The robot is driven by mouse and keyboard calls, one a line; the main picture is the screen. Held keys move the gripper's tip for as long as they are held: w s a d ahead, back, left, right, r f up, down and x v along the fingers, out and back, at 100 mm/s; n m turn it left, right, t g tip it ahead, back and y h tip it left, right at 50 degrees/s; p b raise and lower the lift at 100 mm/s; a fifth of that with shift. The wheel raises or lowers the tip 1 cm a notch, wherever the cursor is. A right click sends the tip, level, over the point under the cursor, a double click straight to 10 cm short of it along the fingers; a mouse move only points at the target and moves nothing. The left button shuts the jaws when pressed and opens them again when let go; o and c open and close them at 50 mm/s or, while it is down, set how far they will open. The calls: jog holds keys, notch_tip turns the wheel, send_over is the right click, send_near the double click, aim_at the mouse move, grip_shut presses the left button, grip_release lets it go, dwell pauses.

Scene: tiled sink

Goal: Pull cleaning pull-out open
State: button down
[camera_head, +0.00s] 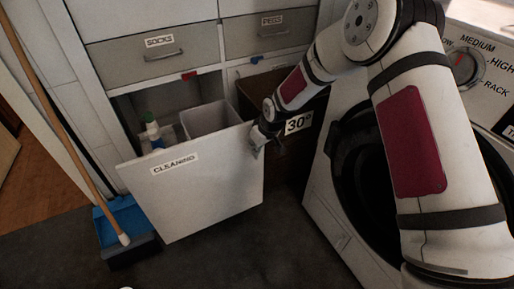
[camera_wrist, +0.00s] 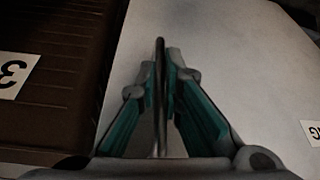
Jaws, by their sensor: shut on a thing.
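The cleaning pull-out (camera_head: 205,190) has a white front panel labelled CLEANING and stands out from the cabinet, tilted in the head view. Behind its front, a grey bin (camera_head: 208,119) and a bottle with a green cap (camera_head: 152,128) show inside. My gripper (camera_head: 257,138) is at the right upper edge of the panel. The exact contact is partly hidden by the fingers.
A brown basket (camera_wrist: 50,60) with a number label is close beside my gripper. The white machine with a round door (camera_head: 350,170) stands at right. A broom (camera_head: 62,110) and blue dustpan (camera_head: 125,222) are at left. Dark floor (camera_head: 230,255) lies free in front.

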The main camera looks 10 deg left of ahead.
jog(key=shift+s+d, duration=0.1)
jog(key=c, duration=1.7)
grip_release()
jog(key=v, duration=1.2)
